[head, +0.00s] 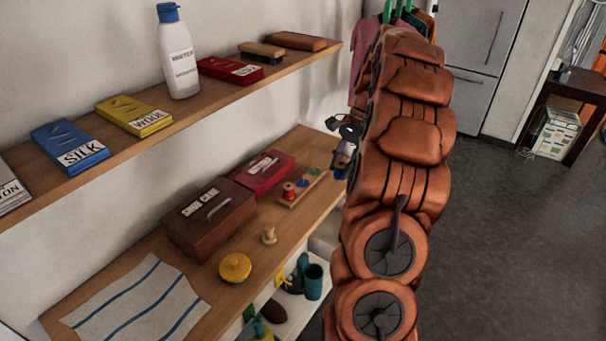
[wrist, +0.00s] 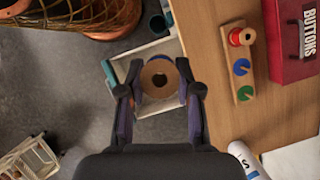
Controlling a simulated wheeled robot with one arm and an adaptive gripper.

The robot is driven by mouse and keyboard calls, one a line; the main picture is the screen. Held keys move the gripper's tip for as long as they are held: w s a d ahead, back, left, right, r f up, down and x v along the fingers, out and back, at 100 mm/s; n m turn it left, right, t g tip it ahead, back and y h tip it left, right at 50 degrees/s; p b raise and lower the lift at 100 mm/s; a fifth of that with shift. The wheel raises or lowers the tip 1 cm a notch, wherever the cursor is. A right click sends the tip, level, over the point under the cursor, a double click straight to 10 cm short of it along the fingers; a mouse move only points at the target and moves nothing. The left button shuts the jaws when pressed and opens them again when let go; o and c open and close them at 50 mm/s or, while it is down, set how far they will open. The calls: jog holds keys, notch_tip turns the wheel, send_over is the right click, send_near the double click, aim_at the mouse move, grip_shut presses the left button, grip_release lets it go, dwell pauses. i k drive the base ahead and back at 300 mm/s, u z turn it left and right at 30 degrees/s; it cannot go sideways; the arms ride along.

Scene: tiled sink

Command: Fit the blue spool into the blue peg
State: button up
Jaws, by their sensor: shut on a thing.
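My gripper (wrist: 160,84) is shut on a spool (wrist: 160,72), seen end-on with a tan round face and a dark centre hole. In the head view a small dark blue patch, likely this spool (head: 341,171), shows below my gripper (head: 345,152), past the shelf's right edge. The peg board (head: 285,203) lies on the lower shelf; it also shows in the wrist view (wrist: 231,52), to the right of my gripper. The blue peg (wrist: 241,67) sits on a blue disc in the middle, with no spool on it. A red spool (wrist: 242,36) stands at one end.
The green peg (wrist: 245,93) is at the board's other end. A red buttons box (head: 265,172) and a brown case (head: 208,218) stand behind the board. The upper shelf (head: 170,112) overhangs; a white bin is below.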

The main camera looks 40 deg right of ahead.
aim_at(303, 183)
jog(key=k, duration=0.5)
jog(key=z, duration=1.3)
jog(key=i, duration=0.85)
jog(key=u, duration=1.9)
